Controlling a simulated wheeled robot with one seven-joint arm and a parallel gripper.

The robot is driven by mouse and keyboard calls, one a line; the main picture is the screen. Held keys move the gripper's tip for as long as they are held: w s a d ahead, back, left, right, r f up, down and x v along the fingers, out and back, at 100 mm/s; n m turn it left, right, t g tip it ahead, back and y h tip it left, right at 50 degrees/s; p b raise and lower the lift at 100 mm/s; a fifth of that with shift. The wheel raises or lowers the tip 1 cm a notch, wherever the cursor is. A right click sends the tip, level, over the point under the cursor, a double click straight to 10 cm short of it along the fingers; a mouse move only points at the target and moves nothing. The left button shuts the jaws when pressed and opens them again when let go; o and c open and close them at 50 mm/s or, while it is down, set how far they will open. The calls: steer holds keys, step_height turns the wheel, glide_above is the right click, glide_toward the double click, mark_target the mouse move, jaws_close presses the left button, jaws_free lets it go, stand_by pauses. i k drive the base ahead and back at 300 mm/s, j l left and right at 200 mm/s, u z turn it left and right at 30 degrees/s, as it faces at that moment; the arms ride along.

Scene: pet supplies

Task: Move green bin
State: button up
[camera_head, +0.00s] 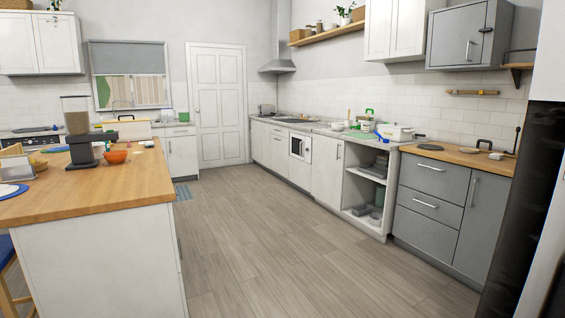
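I cannot tell for sure which thing is the green bin. A small green item (184,117) stands on the back counter, right of the window, and is too small to make out. Another green thing (366,126) stands on the right-hand counter among white and blue items. Both are far across the room. My gripper is not in view.
A wood-topped island (90,198) fills the left, with a black food dispenser (79,135) and an orange bowl (116,157) on it. Grey cabinets (430,208) and an open shelf unit (366,190) line the right. The wooden floor (255,240) between is clear towards a white door (218,105).

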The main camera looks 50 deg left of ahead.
mark_target(184, 118)
steer(key=i+j+u, duration=0.2)
steer(key=j+u, duration=0.3)
steer(key=i+j+u, duration=0.3)
steer(key=j+u, duration=0.15)
steer(key=j, duration=0.2)
steer(key=i+j+u, duration=0.35)
steer(key=j+u, duration=0.15)
steer(key=i+j+u, duration=0.3)
steer(key=u, duration=0.2)
steer(key=i+u, duration=0.5)
steer(key=i, duration=3.1)
steer(key=i+j+u, duration=0.1)
steer(key=i, duration=1.4)
steer(key=i+l, duration=0.1)
steer(key=i, duration=1.45)
steer(key=i+l, duration=0.1)
steer(key=i, duration=1.45)
